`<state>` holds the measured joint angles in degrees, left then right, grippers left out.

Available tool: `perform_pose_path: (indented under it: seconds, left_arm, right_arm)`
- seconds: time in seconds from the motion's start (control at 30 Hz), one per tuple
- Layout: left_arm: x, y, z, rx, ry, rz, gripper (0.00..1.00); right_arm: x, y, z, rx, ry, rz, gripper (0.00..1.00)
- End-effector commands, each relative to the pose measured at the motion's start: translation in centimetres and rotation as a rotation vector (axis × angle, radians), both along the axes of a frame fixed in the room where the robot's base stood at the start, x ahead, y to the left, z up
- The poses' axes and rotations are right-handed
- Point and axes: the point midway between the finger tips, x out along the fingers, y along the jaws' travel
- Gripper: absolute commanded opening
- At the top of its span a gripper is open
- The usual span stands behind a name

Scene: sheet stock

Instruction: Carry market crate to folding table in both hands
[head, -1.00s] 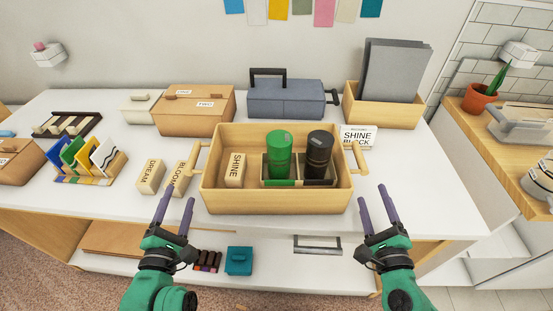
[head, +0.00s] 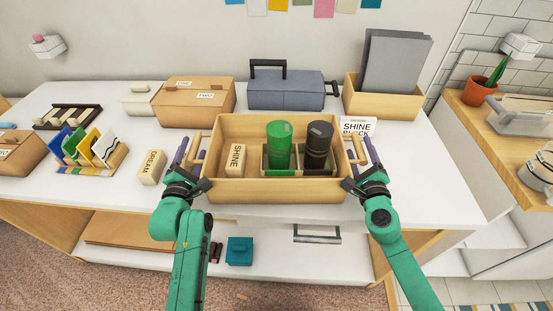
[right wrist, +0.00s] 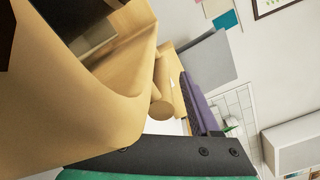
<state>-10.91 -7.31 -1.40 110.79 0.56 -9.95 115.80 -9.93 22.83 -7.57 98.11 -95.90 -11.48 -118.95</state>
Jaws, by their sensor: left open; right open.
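The market crate (head: 275,190), a light wooden box with a handle at each end, stands on the white table (head: 430,190). It holds a green can (head: 279,146), a black can (head: 318,146) and a cream block marked SHINE (head: 236,159). My left gripper (head: 191,150) is open at the left handle. My right gripper (head: 362,149) is open at the right handle. In the right wrist view the crate's wall (right wrist: 100,105) is close, with the round handle end (right wrist: 161,110) beside a purple finger (right wrist: 197,105). I cannot single out a folding table.
Behind the crate stand a brown box (head: 194,102), a blue-grey toolbox (head: 286,92) and a wooden bin with grey sheets (head: 384,105). A DREAM block (head: 152,167) and a colourful card rack (head: 92,155) are at left. A wooden counter (head: 500,125) is at right.

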Motion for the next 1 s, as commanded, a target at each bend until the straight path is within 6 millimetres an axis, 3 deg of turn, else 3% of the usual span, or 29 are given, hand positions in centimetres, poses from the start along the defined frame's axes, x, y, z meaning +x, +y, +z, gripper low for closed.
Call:
perform_pose_path:
  seconds: [0.13, 0.37, 0.4, 0.57, 1.0]
  left_arm:
    - [1.12, 0.01, 0.04, 0.002, 0.0, 0.0, 0.63]
    - [1.2, 0.02, 0.02, 0.001, 0.0, 0.0, 0.63]
    - [1.2, 0.02, 0.01, 0.001, 0.0, 0.0, 0.59]
    - [1.18, 0.02, 0.01, 0.001, 0.0, 0.0, 0.0]
    - [1.17, 0.02, 0.01, 0.0, 0.0, 0.0, 0.0]
  right_arm:
    - [1.11, 0.05, 0.01, 0.0, 0.001, 0.001, 0.63]
    - [1.2, 0.05, 0.0, 0.0, 0.001, 0.001, 0.63]
    - [1.19, 0.05, 0.0, 0.0, 0.001, 0.001, 0.6]
    - [1.18, 0.03, 0.0, 0.0, 0.001, 0.001, 0.0]
    - [1.17, 0.0, 0.03, 0.002, 0.0, 0.0, 0.0]
